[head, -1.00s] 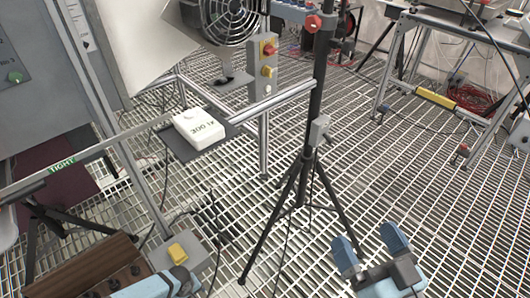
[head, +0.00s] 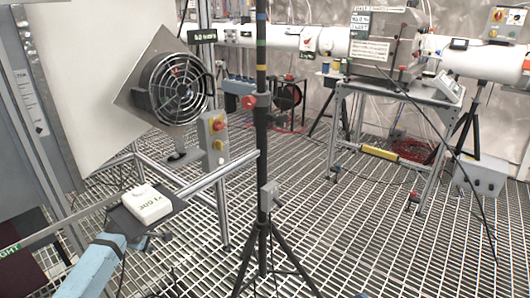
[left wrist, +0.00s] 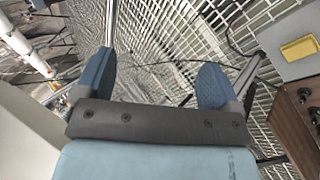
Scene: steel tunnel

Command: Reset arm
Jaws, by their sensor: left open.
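My left gripper (left wrist: 155,75) is open in the left wrist view. Its two blue fingers stand apart with only floor grating and a thin cable behind them, and nothing is between them. In the head view a light blue part of my left arm (head: 95,265) reaches up from the bottom left and ends close below the white box on the small dark shelf; whether it touches the shelf is unclear. Of my right gripper, only a small blue tip (head: 360,295) seems to show at the bottom edge; the rest is out of frame.
A white box (head: 148,203) lies on a dark shelf. A black stand (head: 262,170) rises from the grating at mid picture. A fan (head: 175,88) and a button box (head: 213,140) stand left.

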